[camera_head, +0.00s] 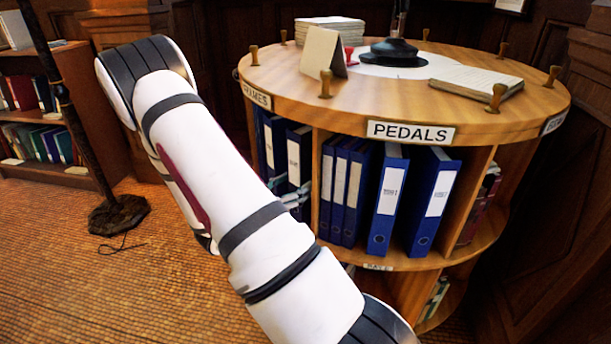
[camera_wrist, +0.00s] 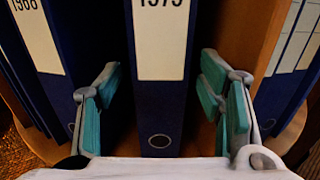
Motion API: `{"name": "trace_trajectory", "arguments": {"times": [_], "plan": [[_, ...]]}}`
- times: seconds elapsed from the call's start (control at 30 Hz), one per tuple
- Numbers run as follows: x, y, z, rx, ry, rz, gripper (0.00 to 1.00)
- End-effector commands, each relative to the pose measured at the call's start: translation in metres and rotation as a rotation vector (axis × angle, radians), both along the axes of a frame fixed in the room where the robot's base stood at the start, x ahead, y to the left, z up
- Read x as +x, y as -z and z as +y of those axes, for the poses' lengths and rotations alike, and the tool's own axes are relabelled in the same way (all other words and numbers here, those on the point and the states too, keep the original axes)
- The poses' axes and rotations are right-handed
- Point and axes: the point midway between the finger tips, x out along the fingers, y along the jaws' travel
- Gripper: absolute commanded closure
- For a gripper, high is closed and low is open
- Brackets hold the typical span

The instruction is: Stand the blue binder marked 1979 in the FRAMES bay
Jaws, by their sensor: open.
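A blue binder (camera_wrist: 160,105) stands upright in the wrist view, its white label partly cut off at the top but reading like 1979. My gripper (camera_wrist: 160,78) is open, with one teal-padded finger on each side of this binder's spine. Gaps show between the fingers and the spine. In the head view my gripper (camera_head: 292,194) is mostly hidden behind my arm, at the bay under the partly covered FRAMES sign (camera_head: 257,95). A blue binder with a white label (camera_head: 299,150) stands upright there, left of a wooden divider (camera_head: 318,180).
The round wooden cabinet (camera_head: 420,95) has a PEDALS bay holding several blue binders (camera_head: 390,200). Another blue binder (camera_wrist: 55,85) stands left of the gripper, close to the left finger. The divider (camera_wrist: 245,40) is close on the right. A coat stand (camera_head: 75,130) stands at left.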

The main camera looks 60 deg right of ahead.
Motion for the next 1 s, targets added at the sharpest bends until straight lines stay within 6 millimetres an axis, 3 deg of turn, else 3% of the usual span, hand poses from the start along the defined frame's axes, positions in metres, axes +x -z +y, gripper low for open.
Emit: {"name": "trace_trajectory", "arguments": {"times": [0.2,0.47,0.67,0.8,1.0], "plan": [[0.007,-0.001,0.039,0.001,-0.004,0.001,0.39],[0.008,-0.006,0.058,0.001,0.013,-0.015,0.39],[-0.012,-0.05,0.072,0.033,0.137,-0.167,0.39],[-0.04,-0.088,0.092,0.083,0.274,-0.327,0.39],[-0.083,-0.126,0.127,0.191,0.456,-0.548,0.39]]}}
